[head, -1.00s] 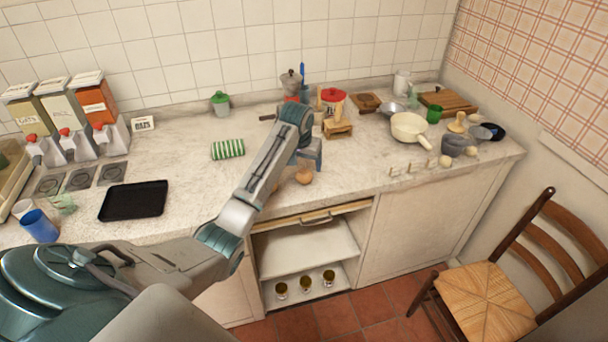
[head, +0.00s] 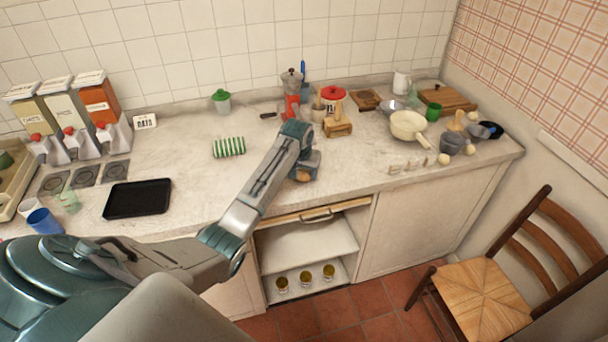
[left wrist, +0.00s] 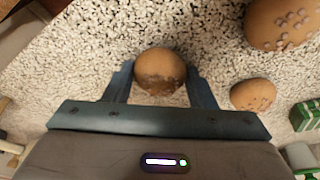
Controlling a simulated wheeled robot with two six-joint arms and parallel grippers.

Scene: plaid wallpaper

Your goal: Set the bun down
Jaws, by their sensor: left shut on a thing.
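My left gripper (head: 304,172) is low over the front part of the worktop, near its front edge. It is shut on a round brown bun (left wrist: 160,68), which sits between the two fingers in the left wrist view. Part of this bun (head: 303,176) shows under the gripper in the head view. I cannot tell whether it touches the speckled worktop (left wrist: 75,60). Two more brown buns, a near one (left wrist: 282,22) and a smaller-looking one (left wrist: 253,95), are right of the gripper in the left wrist view; my arm seems to hide them in the head view. My right gripper is not in view.
A black tray (head: 138,198) lies to the left and a green striped cloth (head: 229,147) behind the arm. Worktop between cloth and tray is clear.

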